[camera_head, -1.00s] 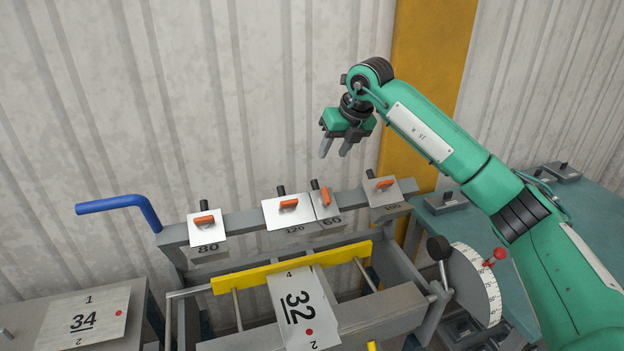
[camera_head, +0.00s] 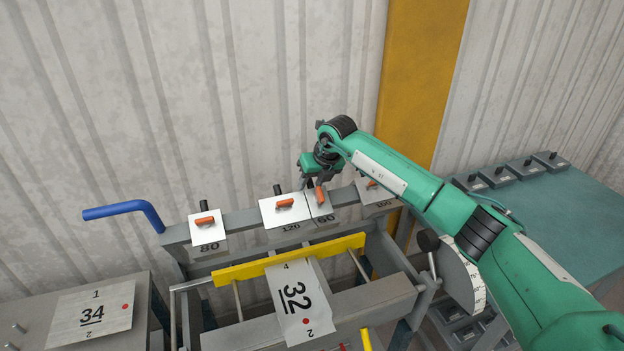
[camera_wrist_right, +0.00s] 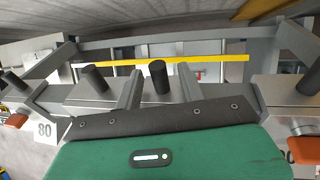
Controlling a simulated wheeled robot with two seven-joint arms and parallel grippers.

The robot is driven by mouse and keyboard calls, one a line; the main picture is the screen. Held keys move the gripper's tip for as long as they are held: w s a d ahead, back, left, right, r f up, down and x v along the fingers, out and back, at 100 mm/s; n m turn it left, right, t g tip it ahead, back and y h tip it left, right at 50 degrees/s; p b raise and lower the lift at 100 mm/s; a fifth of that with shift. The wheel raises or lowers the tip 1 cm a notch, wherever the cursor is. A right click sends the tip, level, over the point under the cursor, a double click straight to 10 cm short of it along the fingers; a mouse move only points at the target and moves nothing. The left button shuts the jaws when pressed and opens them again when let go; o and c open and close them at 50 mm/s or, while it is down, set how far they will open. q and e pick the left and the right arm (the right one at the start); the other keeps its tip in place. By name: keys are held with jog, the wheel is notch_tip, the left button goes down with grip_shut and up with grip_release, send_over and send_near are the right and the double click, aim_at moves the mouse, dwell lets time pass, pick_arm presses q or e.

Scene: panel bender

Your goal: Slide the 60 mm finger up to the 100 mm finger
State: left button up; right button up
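The 60 mm finger (camera_head: 325,211) hangs on the grey rail, right beside the 120 finger, with an orange lever in front and a black peg on top. The 100 mm finger (camera_head: 366,196) is farther right on the rail, across a gap, partly behind my right arm. My right gripper (camera_head: 322,183) is down at the 60 mm finger. In the right wrist view, its open fingers (camera_wrist_right: 159,88) stand either side of a black peg (camera_wrist_right: 158,76), with visible space on both sides. My left gripper is not in view.
The 120 finger (camera_head: 283,209) adjoins the 60 mm finger on the left, and the 80 finger (camera_head: 207,232) is farther left. A yellow bar (camera_head: 240,271) crosses in front. A blue handle (camera_head: 125,210) sticks out left. The rail between 60 and 100 looks clear.

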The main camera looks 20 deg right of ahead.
grip_shut()
jog(key=shift+d+f+b, duration=0.1)
jog(key=shift+d+b, duration=0.2)
jog(key=shift+d, duration=0.05)
jog(key=d+b, duration=0.3)
jog(key=d, duration=0.4)
jog(key=shift+d, duration=0.3)
jog(key=shift+w, duration=0.1)
grip_release()
jog(key=shift+b, duration=0.3)
